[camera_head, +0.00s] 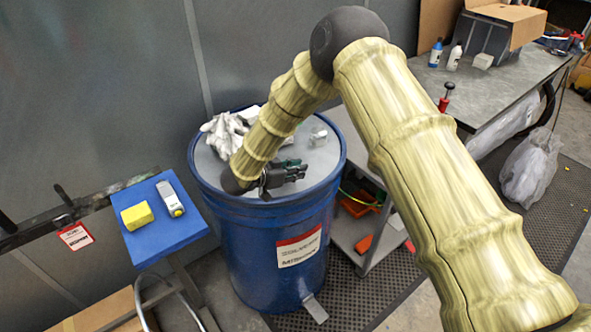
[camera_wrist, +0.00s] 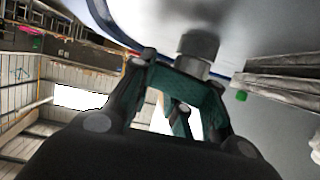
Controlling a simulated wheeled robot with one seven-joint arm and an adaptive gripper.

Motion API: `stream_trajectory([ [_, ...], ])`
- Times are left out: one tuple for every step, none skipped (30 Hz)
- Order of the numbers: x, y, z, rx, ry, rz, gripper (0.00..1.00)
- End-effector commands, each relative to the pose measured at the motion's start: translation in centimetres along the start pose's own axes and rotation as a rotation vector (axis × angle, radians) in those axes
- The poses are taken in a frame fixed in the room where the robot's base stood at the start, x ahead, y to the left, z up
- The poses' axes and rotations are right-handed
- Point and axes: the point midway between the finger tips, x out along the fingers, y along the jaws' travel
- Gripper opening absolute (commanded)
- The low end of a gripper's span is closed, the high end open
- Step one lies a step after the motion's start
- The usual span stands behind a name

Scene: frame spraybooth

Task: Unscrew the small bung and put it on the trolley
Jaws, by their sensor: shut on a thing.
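The blue drum (camera_head: 262,245) stands upright with a grey lid (camera_head: 212,170). My gripper (camera_head: 300,172) lies low over the front right part of the lid, reaching in from the left. In the wrist view its teal fingers (camera_wrist: 192,85) are shut on a small grey metal bung (camera_wrist: 193,66) at the lid. I cannot tell whether the bung is still seated in its hole; in the head view the gripper hides it. A small table with a blue top (camera_head: 160,238) stands left of the drum; I cannot tell whether it is the trolley.
White gloves (camera_head: 225,133) and a clear or metal piece (camera_head: 318,135) lie on the lid. A yellow block (camera_head: 137,217) and a grey handheld device (camera_head: 170,198) sit on the blue top. A grey shelf unit (camera_head: 352,235) stands right of the drum, a workbench (camera_head: 490,95) behind.

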Motion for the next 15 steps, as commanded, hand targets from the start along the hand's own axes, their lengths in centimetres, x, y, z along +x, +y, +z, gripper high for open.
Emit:
stream_trajectory([
  [0.37,0.56,0.25,-0.027,-0.001,-0.031,0.0],
  [0.46,0.54,0.23,-0.037,-0.001,-0.057,0.0],
  [0.61,0.53,0.2,-0.052,0.0,-0.091,0.0],
  [0.7,0.51,0.19,-0.063,-0.001,-0.117,0.0],
  [0.76,0.53,0.18,-0.074,-0.001,-0.141,0.0],
  [0.89,0.44,0.18,-0.084,-0.001,-0.174,0.0],
  [0.95,0.44,0.12,-0.093,-0.001,-0.196,0.0],
  [1.01,0.4,0.05,-0.102,-0.001,-0.219,0.0],
  [1.11,0.35,0.03,-0.112,0.0,-0.246,0.0],
  [1.14,0.25,-0.04,-0.118,0.001,-0.264,0.0],
  [1.14,0.19,-0.06,-0.123,0.0,-0.279,0.0],
  [1.13,0.12,-0.08,-0.129,0.0,-0.296,0.0],
  [1.13,0.1,-0.1,-0.132,0.0,-0.304,0.0],
  [1.13,0.06,-0.14,-0.134,0.0,-0.31,0.0],
  [1.12,0.0,-0.19,-0.135,0.001,-0.316,0.0],
])
